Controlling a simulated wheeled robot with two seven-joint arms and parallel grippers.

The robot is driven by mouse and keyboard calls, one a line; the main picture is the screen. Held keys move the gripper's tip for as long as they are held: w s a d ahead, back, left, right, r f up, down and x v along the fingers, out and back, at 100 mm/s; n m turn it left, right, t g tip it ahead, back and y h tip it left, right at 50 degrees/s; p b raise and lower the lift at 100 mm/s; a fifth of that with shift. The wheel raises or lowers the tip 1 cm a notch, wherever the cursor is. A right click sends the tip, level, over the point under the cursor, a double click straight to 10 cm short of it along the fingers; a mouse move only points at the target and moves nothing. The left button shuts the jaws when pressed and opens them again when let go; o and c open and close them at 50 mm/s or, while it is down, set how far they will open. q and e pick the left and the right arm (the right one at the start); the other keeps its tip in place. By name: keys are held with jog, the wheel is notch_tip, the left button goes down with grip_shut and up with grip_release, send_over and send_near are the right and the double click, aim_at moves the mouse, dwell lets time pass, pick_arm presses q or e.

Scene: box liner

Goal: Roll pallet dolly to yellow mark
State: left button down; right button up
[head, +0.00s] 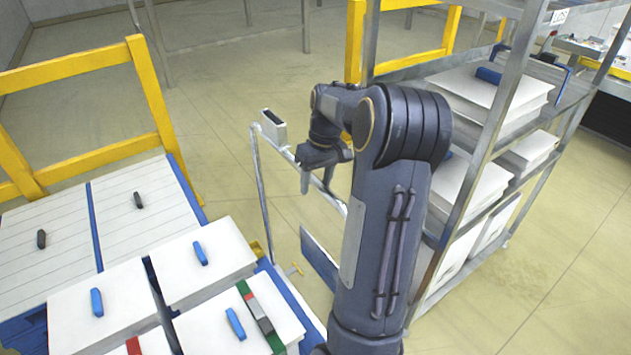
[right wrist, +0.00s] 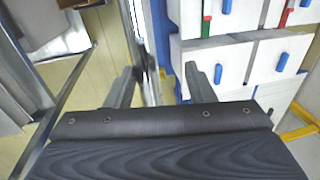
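A low blue platform (head: 305,316), apparently the pallet dolly, stands at lower left, loaded with white boxes (head: 205,262) with blue handles. A silver tubular handle frame (head: 264,195) rises beside its right edge; its joint to the platform is hidden. My right gripper (head: 317,181) points down at the frame's top bar. In the right wrist view its fingers (right wrist: 161,87) are apart, with silver rails beyond the gap; contact cannot be told. My left gripper is out of view. No yellow floor mark can be identified surely; a small yellow piece (head: 297,270) shows near the platform.
A metal shelf rack (head: 482,130) with white boxes stands close on the right, behind my right arm. Yellow rail frames (head: 85,110) stand at left and back. A blue panel (head: 320,260) is beside my arm. Open floor (head: 225,100) lies beyond the handle.

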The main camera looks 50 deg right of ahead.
jog(key=shift+o, duration=0.7)
jog(key=a, duration=0.2)
jog(key=w+a, duration=0.1)
jog(key=shift+f+y, duration=0.25)
jog(key=shift+y, duration=0.15)
jog(key=shift+w+a, duration=0.1)
jog(key=shift+a, duration=0.2)
jog(key=shift+c, duration=0.7)
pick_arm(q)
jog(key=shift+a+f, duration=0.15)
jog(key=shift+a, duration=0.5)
pick_arm(e)
jog(key=shift+w, duration=0.1)
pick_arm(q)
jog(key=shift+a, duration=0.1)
pick_arm(e)
jog(key=shift+r, duration=0.1)
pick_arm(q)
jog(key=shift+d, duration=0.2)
pick_arm(e)
jog(key=v, duration=0.7)
jog(key=shift+r, duration=0.45)
jog(key=shift+w, duration=0.1)
